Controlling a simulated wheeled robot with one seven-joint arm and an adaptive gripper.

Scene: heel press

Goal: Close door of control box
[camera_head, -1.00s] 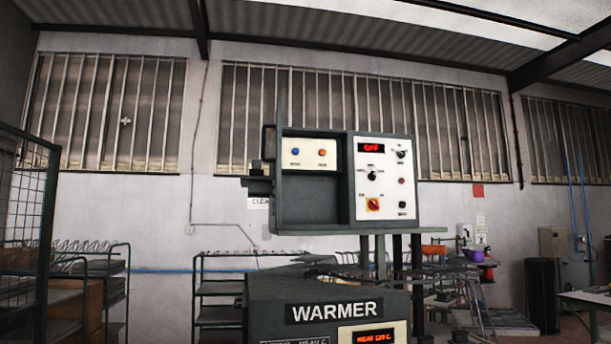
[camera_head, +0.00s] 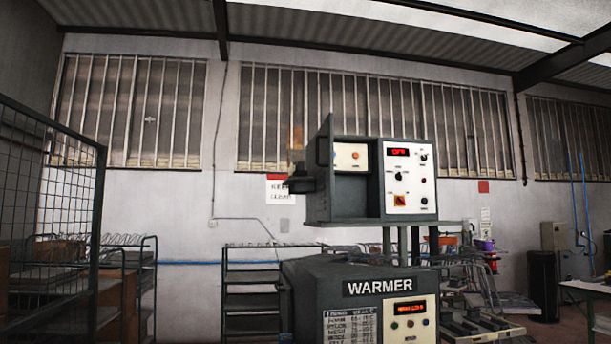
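The control box (camera_head: 360,195) stands right of centre, above the dark machine marked WARMER (camera_head: 372,265). Its right half is a white panel with a red lit display, knobs and an orange switch. Its left half is an open dark recess, with an orange button on a white strip at the top. A dark upright panel (camera_head: 325,165) stands along the left edge of the recess, nearly edge-on. It may be the door standing open, but I cannot tell it surely from the side wall. My gripper is not in view.
A dark fitting (camera_head: 301,180) juts out left of the box. A mesh fence (camera_head: 75,210) stands at the left, near a dark shelf rack (camera_head: 252,290). A table (camera_head: 588,290) is at the far right. The floor is mostly out of view.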

